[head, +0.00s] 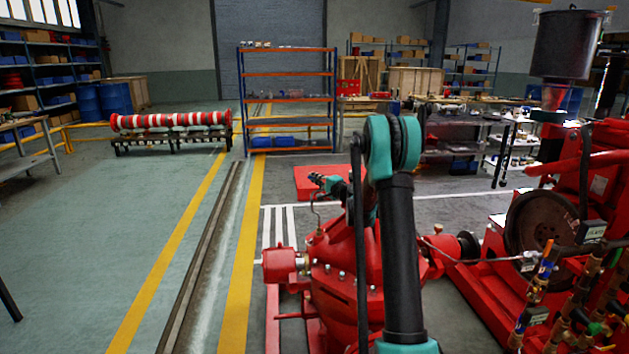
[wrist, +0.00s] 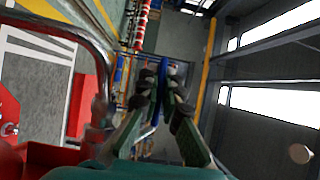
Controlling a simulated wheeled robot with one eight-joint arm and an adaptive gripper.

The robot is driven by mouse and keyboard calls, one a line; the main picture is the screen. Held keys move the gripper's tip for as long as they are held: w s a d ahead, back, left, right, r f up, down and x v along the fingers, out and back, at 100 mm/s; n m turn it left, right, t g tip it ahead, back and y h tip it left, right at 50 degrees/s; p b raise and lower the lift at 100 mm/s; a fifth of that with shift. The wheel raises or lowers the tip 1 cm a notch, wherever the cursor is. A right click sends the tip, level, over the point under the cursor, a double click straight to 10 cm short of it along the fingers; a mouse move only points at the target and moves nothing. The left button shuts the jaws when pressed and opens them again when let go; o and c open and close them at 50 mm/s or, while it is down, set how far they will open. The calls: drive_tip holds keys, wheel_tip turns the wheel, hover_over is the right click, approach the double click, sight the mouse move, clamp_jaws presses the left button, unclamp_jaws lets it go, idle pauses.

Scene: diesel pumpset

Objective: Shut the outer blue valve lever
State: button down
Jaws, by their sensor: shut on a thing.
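My gripper (wrist: 162,85) is shut on a blue lever (wrist: 163,66), which shows as a narrow blue strip between the dark finger pads in the wrist view. The fingers hide part of the lever, and its valve body cannot be made out there. In the head view my gripper (head: 318,179) is small, beyond my arm and above the red pump (head: 345,285), beside a thin bent pipe (head: 316,212). The lever cannot be told apart from the gripper in that view. I cannot tell how far the lever is turned.
Another blue lever (head: 546,270) sits among brass valves at the lower right. The red engine with a dark flywheel (head: 538,222) stands at right. A curved grey pipe (wrist: 88,45) runs close to my gripper. Open floor (head: 120,215) lies left.

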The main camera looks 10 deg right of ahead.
drive_tip(key=shift+w+d+m+t+h, duration=0.5)
drive_tip(key=shift+m+h, duration=0.55)
drive_tip(key=shift+h, duration=0.55)
drive_tip(key=shift+w+d+m+t+h, duration=0.3)
drive_tip(key=shift+w+m+h, duration=0.35)
drive_tip(key=shift+m+h, duration=0.7)
drive_tip(key=shift+w+d+m+t+h, duration=0.4)
drive_tip(key=shift+w+m+h, duration=0.3)
drive_tip(key=shift+h, duration=1.15)
drive_tip(key=c, duration=1.7)
unclamp_jaws()
drive_tip(key=s, duration=1.2)
drive_tip(key=shift+a, duration=0.35)
